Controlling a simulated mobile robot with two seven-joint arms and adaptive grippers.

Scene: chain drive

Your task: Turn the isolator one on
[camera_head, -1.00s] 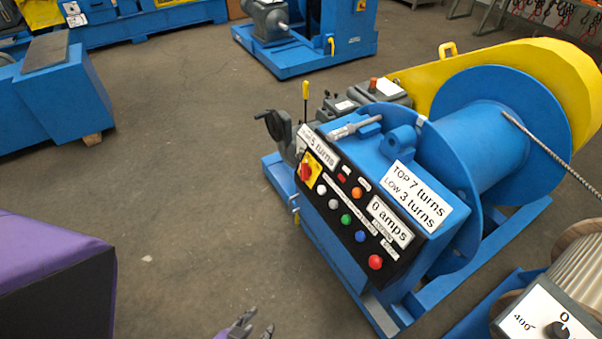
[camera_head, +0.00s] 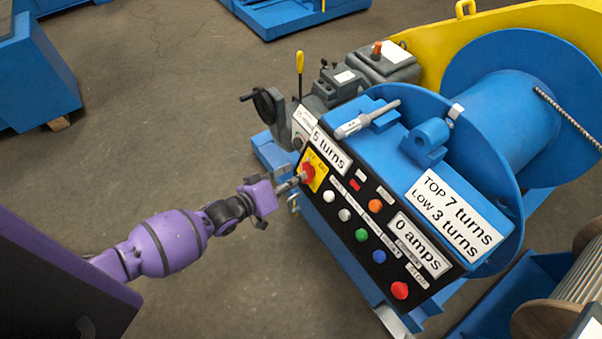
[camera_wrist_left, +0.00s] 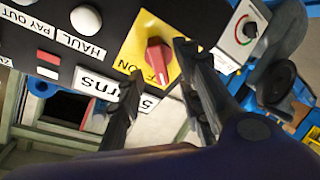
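The isolator is a red rotary knob (camera_head: 308,171) on a yellow plate at the upper left of the winch's black control panel. My left gripper (camera_head: 300,180) reaches in from the left, right at the knob. In the left wrist view its dark fingers (camera_wrist_left: 158,60) are apart, one on either side of the knob. I cannot tell whether they touch it. My right gripper is in neither view.

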